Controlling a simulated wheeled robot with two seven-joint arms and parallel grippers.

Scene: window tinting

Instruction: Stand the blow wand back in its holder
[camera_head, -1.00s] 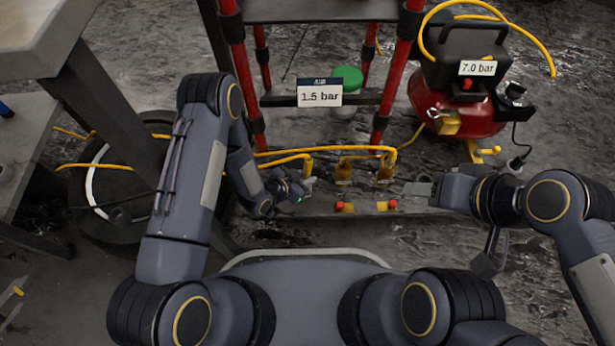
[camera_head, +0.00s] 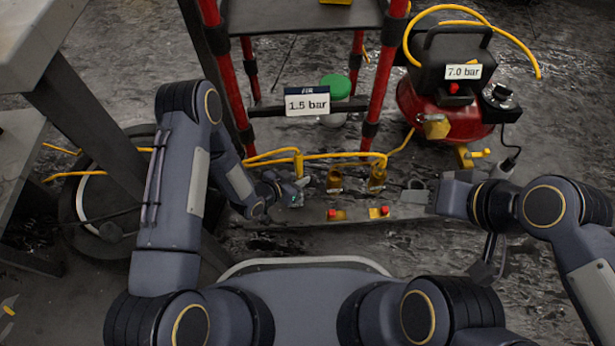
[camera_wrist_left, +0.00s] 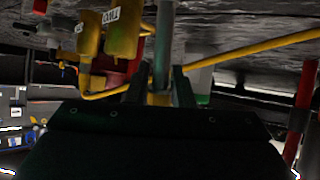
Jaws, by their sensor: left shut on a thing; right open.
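The blow wand shows in the left wrist view as a slim grey upright tube (camera_wrist_left: 163,45) between my fingers. My left gripper (camera_wrist_left: 160,88) is shut on it; the gripper also shows in the head view (camera_head: 297,188), just left of the two brass units. A yellow hose (camera_head: 298,163) runs up close beside this gripper. My right gripper (camera_head: 418,190) is open and empty, right of the brass units. I cannot make out the wand's holder, and the wand's lower end is hidden by my gripper.
Two brass units (camera_head: 334,180) (camera_head: 377,178) and two red-topped yellow parts (camera_head: 337,214) (camera_head: 379,211) line the strip between my grippers. A red-legged stand with a 1.5 bar sign (camera_head: 307,102) is behind. A red compressor (camera_head: 445,115) is back right. A coiled hose (camera_head: 85,180) lies left.

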